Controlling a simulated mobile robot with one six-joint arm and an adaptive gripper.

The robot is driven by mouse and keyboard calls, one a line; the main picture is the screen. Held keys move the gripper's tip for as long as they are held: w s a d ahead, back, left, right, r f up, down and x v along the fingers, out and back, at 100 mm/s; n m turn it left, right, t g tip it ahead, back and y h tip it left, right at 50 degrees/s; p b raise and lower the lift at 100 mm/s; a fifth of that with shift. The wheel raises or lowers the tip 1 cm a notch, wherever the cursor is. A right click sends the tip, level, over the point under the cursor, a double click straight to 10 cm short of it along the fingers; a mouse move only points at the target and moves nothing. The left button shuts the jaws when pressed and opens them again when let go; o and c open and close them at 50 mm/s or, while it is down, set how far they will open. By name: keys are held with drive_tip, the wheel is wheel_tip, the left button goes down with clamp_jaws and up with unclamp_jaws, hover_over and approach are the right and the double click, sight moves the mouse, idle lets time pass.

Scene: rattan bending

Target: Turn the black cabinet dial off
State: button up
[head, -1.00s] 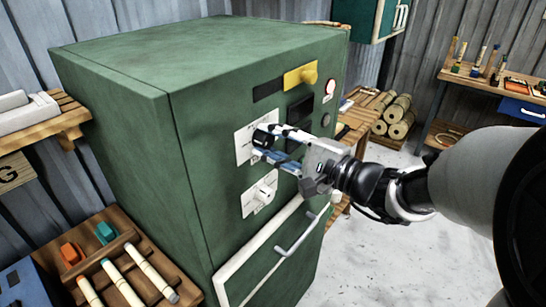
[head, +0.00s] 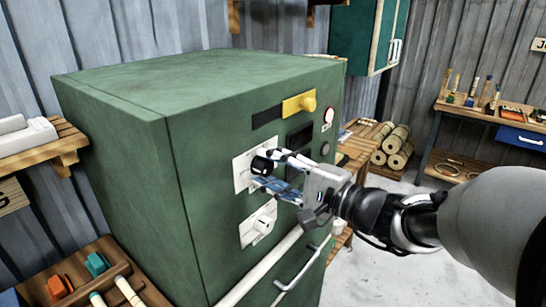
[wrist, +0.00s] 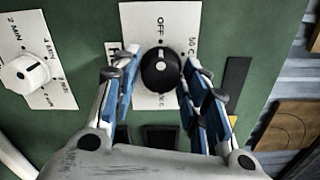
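The black cabinet dial (head: 262,163) is a round knob on a white plate (head: 241,176) on the cabinet's front. My gripper (head: 270,170) is open in front of the plate. In the wrist view its blue-lined fingers stand left and right of the dial, with gaps showing on both sides. Part of the plate's lettering is hidden behind the fingers.
A white timer knob (head: 262,226) sits on a lower plate. A metal handle (head: 299,270) projects below. Open floor (head: 365,270) lies right of the green cabinet (head: 110,150).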

drive_tip(key=shift+o, duration=0.8)
drive_tip(key=v, duration=1.2)
